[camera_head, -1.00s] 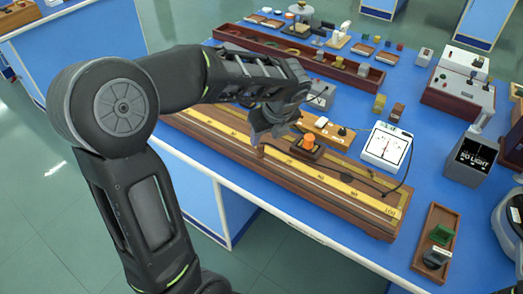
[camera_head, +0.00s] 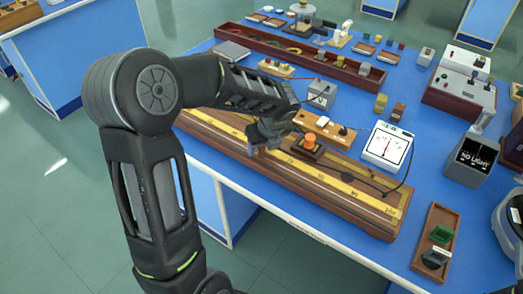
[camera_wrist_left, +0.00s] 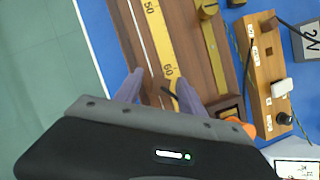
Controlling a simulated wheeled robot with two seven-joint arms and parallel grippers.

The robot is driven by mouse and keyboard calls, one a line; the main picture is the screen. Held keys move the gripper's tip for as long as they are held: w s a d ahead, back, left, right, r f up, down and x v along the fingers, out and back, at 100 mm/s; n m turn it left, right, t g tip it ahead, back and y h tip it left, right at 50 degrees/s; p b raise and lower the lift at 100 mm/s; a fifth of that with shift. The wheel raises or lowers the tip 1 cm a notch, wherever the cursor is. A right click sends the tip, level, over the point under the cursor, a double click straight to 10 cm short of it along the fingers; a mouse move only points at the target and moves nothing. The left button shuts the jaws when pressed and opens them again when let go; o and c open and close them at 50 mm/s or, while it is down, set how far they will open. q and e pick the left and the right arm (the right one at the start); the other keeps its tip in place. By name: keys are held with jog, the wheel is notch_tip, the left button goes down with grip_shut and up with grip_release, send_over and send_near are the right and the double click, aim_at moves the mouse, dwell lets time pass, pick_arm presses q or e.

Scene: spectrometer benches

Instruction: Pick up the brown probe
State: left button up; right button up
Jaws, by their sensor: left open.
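My left gripper (camera_head: 262,142) is open over the long wooden board with a yellow scale (camera_head: 335,182). In the left wrist view its two fingers (camera_wrist_left: 160,92) point at the scale near the 60 mark. A small brown upright piece (camera_head: 259,151), which looks like the brown probe, shows just below the fingertips in the head view. A thin dark piece (camera_wrist_left: 170,92) shows between the fingers in the wrist view; the rest of it is hidden by the hand. I cannot tell whether the fingers touch it. My right gripper is not in view.
A dark block with an orange knob (camera_head: 309,140) sits on the board right of the gripper. A white meter (camera_head: 387,146) stands behind, with a black cable running to the board. A wooden tray (camera_head: 436,243) lies at the right. Several small items stand farther back.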

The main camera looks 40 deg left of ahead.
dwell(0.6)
pick_arm(q)
grip_shut()
dwell(0.3)
